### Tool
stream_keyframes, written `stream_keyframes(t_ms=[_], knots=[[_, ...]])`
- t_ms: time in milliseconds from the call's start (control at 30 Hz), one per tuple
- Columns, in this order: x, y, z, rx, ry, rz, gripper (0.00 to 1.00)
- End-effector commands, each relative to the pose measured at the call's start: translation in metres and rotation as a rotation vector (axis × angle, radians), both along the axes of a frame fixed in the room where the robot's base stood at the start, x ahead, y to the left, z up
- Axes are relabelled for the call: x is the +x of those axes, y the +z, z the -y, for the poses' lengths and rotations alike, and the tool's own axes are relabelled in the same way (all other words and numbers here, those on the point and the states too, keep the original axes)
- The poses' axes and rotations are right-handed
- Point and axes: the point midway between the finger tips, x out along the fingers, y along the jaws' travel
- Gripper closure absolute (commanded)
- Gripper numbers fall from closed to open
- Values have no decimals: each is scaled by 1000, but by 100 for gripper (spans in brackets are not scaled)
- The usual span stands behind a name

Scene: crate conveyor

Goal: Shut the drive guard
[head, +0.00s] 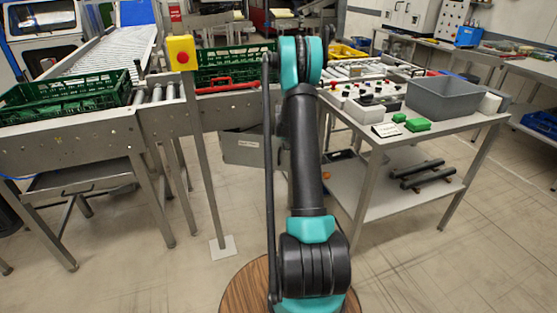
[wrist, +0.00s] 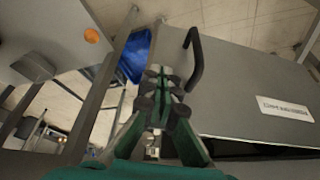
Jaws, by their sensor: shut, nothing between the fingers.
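The drive guard (head: 245,149) is a grey panel with a white label, hanging below the conveyor in the head view; my arm hides its right part. In the wrist view the guard (wrist: 255,75) fills the right side, with its label (wrist: 285,108) and a bent black handle (wrist: 194,58) near its left edge. A dark gap shows along the guard's lower edge there. My gripper (wrist: 160,76) is shut and empty, left of and just below the handle in the picture. I cannot tell whether it touches the guard. In the head view my gripper is hidden behind my arm.
A steel table (head: 376,140) stands right of my arm, with a grey bin (head: 445,98) on top and black bars on its lower shelf. A yellow button box (head: 181,52) on a post stands left. Green crates (head: 66,97) sit on the conveyor.

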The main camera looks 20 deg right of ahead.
Motion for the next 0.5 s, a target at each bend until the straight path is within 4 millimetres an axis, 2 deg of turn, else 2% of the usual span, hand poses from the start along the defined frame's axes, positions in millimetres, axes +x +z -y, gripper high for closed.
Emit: stream_keyframes(t_ms=[33,200,300,500], knots=[[15,-1,11,0,39,0,100],[60,-1,34,0,176,1,100],[83,0,42,-1,171,0,100],[117,0,52,-2,171,-1,100]])
